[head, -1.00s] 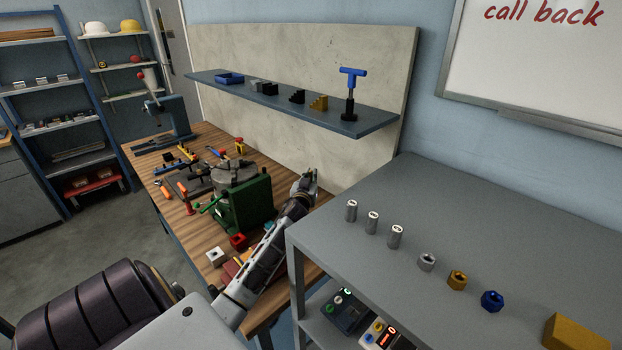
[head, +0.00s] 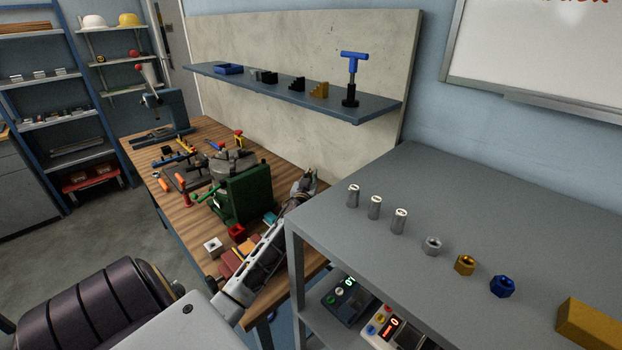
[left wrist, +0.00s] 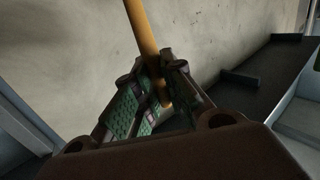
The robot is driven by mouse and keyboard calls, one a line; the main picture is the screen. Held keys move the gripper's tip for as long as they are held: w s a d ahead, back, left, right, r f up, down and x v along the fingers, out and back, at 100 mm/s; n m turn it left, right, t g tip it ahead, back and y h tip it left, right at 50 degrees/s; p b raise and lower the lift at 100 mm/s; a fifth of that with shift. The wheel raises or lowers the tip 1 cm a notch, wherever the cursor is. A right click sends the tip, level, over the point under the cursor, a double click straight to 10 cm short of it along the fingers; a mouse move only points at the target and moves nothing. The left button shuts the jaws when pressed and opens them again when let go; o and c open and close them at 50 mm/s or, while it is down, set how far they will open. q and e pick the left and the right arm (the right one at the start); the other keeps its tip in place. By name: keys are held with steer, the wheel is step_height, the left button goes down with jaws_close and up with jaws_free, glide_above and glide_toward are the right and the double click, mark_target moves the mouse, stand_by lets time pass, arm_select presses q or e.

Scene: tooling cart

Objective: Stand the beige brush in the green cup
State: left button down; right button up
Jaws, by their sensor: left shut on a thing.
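My left gripper (head: 306,184) is over the right end of the wooden workbench, close to the grey back panel and beside the grey cart. In the left wrist view its green-padded fingers (left wrist: 158,88) are shut on a tan, slanted rod (left wrist: 143,30), which I take for the handle of the beige brush. The rod runs up out of the picture, so the rest of it is hidden. The brush cannot be made out in the head view. I cannot make out a green cup in either view. My right gripper is not in view.
A green machine (head: 243,193) with a round top stands left of my left gripper. The grey cart (head: 440,195) holds metal pieces. A shelf (head: 220,83) hangs above the bench.

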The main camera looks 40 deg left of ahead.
arm_select(q)
steer(key=shift+f, duration=0.1)
stand_by(0.5)
stand_by(0.6)
steer(key=shift+f, duration=0.2)
stand_by(0.5)
steer(key=shift+f+b, duration=0.15)
steer(key=shift+b, duration=0.2)
stand_by(0.7)
steer(key=shift+f+b, duration=0.35)
steer(key=shift+f, duration=0.1)
stand_by(0.4)
steer(key=shift+f+b, duration=0.4)
steer(key=shift+f, duration=0.05)
stand_by(0.6)
steer(key=shift+f+b, duration=0.4)
steer(key=shift+f, duration=0.1)
stand_by(0.6)
